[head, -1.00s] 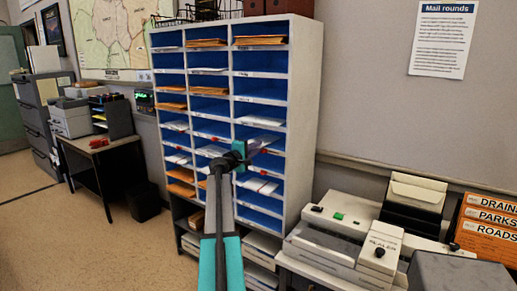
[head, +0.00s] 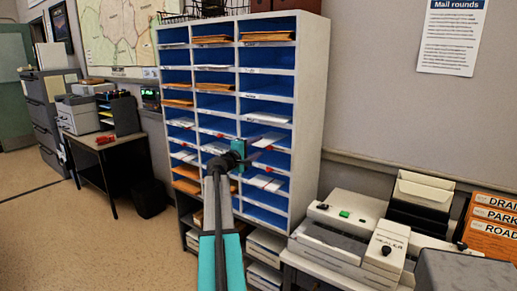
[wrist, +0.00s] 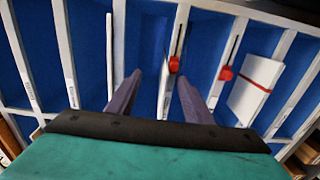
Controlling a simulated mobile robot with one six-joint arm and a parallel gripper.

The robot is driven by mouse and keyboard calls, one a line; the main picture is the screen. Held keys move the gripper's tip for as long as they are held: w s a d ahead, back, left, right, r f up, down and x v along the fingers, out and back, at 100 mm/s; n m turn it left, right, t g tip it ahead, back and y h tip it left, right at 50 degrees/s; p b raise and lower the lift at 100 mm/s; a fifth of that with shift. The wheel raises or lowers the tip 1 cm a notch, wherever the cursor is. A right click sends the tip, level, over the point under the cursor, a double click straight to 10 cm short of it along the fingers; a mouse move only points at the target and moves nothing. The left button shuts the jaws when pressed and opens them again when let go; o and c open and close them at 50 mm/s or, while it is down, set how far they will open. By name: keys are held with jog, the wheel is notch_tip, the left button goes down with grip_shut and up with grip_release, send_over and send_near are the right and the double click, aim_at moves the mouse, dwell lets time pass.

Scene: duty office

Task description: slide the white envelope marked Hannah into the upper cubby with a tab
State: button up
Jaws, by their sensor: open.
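My gripper (wrist: 158,98) is open, with nothing between its two fingers in the wrist view. In the head view it (head: 252,158) is in front of the right column of the blue pigeonhole cabinet (head: 307,120). Two red tabs show in the wrist view: one (wrist: 174,65) just beyond the fingers, the other (wrist: 226,73) farther right on a neighbouring shelf edge. A thin white edge (wrist: 108,50) shows left of the fingers. A white bundle with a red band (wrist: 255,86) lies at the right. No name is readable, so I cannot tell which envelope is Hannah's.
Other pigeonholes hold orange envelopes (head: 265,36) and white papers (head: 266,117). The floor (head: 60,240) to the left is open.

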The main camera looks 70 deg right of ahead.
jog(key=shift+a, duration=0.4)
jog(key=shift+w, duration=0.1)
